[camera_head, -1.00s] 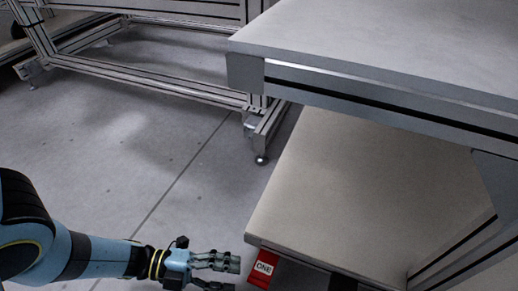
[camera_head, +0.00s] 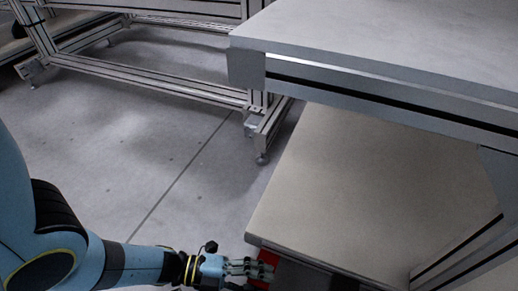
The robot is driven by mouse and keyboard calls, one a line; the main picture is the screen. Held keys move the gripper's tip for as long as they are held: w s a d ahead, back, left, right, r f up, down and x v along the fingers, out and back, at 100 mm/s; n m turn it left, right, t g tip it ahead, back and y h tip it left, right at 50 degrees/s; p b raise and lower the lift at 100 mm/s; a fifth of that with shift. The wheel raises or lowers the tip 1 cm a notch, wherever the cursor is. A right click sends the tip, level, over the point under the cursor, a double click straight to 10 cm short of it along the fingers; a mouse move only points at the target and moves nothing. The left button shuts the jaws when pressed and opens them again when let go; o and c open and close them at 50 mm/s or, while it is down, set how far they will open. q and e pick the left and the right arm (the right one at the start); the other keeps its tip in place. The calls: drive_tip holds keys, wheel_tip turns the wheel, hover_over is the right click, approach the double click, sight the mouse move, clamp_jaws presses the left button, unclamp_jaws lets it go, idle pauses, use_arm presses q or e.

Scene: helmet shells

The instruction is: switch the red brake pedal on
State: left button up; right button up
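The red brake pedal (camera_head: 268,257) shows as a small red patch under the front left corner of the lower shelf board, near the bottom of the head view. My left gripper (camera_head: 258,278) lies over it and hides most of it. Its two fingers look spread apart, pointing right, with the upper finger across the red face. I cannot tell whether the fingers touch the pedal. My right gripper is not in view.
The lower shelf board (camera_head: 365,195) lies just above and right of my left gripper. A tabletop (camera_head: 400,40) overhangs it. A metal frame stand (camera_head: 170,88) is at the back left. The grey floor (camera_head: 130,150) between is clear.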

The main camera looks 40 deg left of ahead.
use_arm(q)
clamp_jaws()
drive_tip(key=shift+f, duration=0.15)
drive_tip(key=shift+f, duration=0.45)
drive_tip(key=o, duration=0.7)
unclamp_jaws()
drive_tip(key=shift+s+a+r, duration=0.1)
drive_tip(key=v, duration=1.1)
drive_tip(key=shift+s+a+r, duration=0.1)
drive_tip(key=shift+s+a, duration=0.1)
drive_tip(key=shift+a, duration=0.1)
